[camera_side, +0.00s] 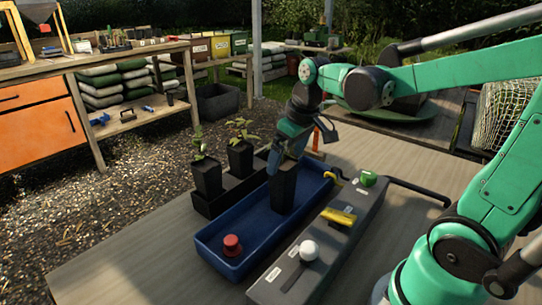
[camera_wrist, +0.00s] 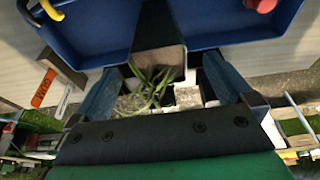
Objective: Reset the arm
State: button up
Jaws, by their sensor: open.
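My green and black gripper (camera_side: 286,155) is low over the blue tray (camera_side: 205,247), at the top of a dark square pot (camera_side: 284,190) that stands upright in the tray. In the wrist view the two fingers of my gripper (camera_wrist: 160,84) are apart, one on each side of the pot (camera_wrist: 160,30) and its green leafy plant (camera_wrist: 150,88). The jaws are open. I cannot tell whether either finger touches the pot. In the side view my gripper hides the plant.
Two potted seedlings, a nearer one (camera_side: 207,178) and a farther one (camera_side: 240,158), stand in a black tray beside the blue tray. A red knob (camera_side: 232,243) is in the blue tray. A grey box (camera_side: 275,290) with a white ball (camera_side: 309,250) and yellow handle (camera_side: 340,216) lies alongside.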

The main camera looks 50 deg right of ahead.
aim_at(281, 175)
jog(key=shift+f, duration=0.1)
jog(key=shift+x, duration=2.75)
jog(key=shift+r, duration=0.35)
jog(key=shift+v, duration=2.45)
jog(key=x, duration=0.5)
jog(key=shift+f, duration=0.35)
notch_tip(281, 175, up, 14)
jog(key=w+d+r, duration=0.1)
jog(key=w+d, duration=0.6)
jog(key=w, duration=0.3)
jog(key=shift+d+r, duration=0.15)
jog(key=shift+r, duration=0.25)
